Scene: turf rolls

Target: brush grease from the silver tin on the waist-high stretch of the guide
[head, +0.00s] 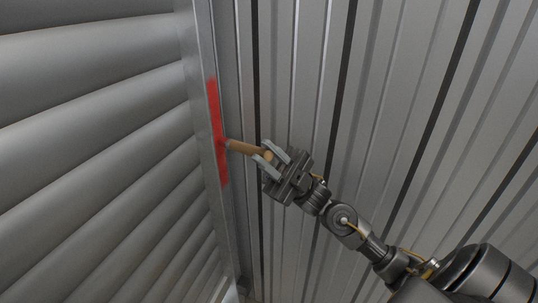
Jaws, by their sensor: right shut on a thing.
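My right gripper (268,158) is shut on a brush with a tan wooden handle (243,148). The brush points left, and its far end meets the guide (203,125), a grey metal upright strip. A red band of grease (215,105) runs along the guide above and below the brush end. The bristles are hard to make out against the red. The silver tin is not in view. My left gripper is not in view.
A shutter of wide grey slats (90,120) fills the left side. A ribbed grey metal wall (400,110) fills the right side behind my right arm.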

